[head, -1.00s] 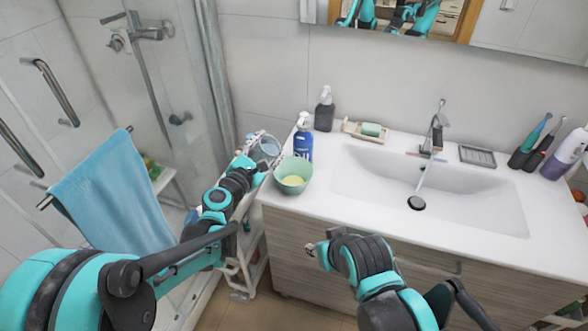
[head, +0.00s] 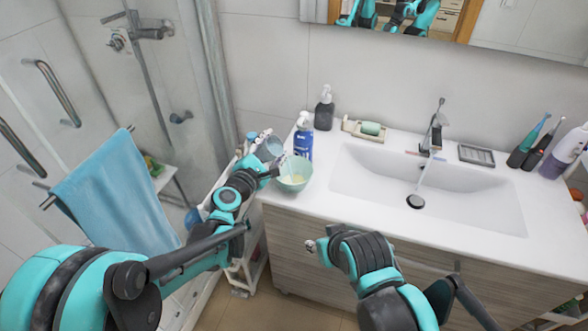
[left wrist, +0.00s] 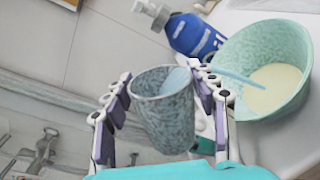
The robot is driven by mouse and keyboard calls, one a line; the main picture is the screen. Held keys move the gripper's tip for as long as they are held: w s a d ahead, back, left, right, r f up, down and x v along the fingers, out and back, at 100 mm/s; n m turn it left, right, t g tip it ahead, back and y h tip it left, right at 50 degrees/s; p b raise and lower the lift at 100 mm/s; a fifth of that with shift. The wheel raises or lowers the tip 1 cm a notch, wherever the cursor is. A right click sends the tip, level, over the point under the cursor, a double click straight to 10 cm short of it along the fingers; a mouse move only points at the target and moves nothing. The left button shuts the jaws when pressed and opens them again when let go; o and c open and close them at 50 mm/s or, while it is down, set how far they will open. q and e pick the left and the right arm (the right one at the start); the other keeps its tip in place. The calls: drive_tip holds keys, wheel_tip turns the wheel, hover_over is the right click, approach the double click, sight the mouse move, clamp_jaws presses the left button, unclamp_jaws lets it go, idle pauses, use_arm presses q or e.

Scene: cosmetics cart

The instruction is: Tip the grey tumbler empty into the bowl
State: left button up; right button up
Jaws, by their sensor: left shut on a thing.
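The grey tumbler (head: 269,149) is in my left gripper (head: 273,150), at the left end of the counter beside the bowl. In the left wrist view the speckled tumbler (left wrist: 165,115) stands nearly upright between the two fingers (left wrist: 163,100), with something pale blue showing at its inner rim. The pale green bowl (head: 293,183) sits on the counter's left front corner. In the left wrist view the bowl (left wrist: 290,105) holds cream-coloured contents, and a light blue stick lies over its rim. My right gripper (head: 314,246) is in front of the cabinet, apart from both; its fingers are too small to read.
A blue pump bottle (head: 303,146) stands right behind the bowl, with a dark dispenser (head: 324,112) farther back. A soap dish (head: 366,131) and the sink (head: 430,190) lie to the right. A white cart (head: 255,255) stands left of the cabinet.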

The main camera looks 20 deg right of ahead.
use_arm(q)
drive_tip(key=shift+s+d+f+m, duration=0.1)
drive_tip(key=shift+f+m, duration=0.2)
drive_tip(key=shift+m, duration=0.2)
idle(0.4)
drive_tip(key=shift+s+d+r+m, duration=0.1)
drive_tip(key=shift+d+r+m, duration=0.05)
drive_tip(key=shift+m, duration=0.55)
idle(0.6)
drive_tip(key=shift+s+d+f+m+y, duration=0.1)
drive_tip(key=shift+d+f+m+y, duration=0.15)
drive_tip(key=shift+f+m, duration=0.45)
idle(0.5)
drive_tip(key=shift+s+d+r+m+t+y, duration=0.2)
drive_tip(key=shift+s+d+m+t+y, duration=0.15)
drive_tip(key=shift+s+d+m, duration=0.35)
idle(0.6)
drive_tip(key=shift+s+d+m, duration=0.1)
drive_tip(key=shift+d+m, duration=0.15)
drive_tip(key=shift+m, duration=0.45)
drive_tip(key=shift+d+m, duration=0.2)
drive_tip(key=shift+m, duration=0.5)
idle(0.5)
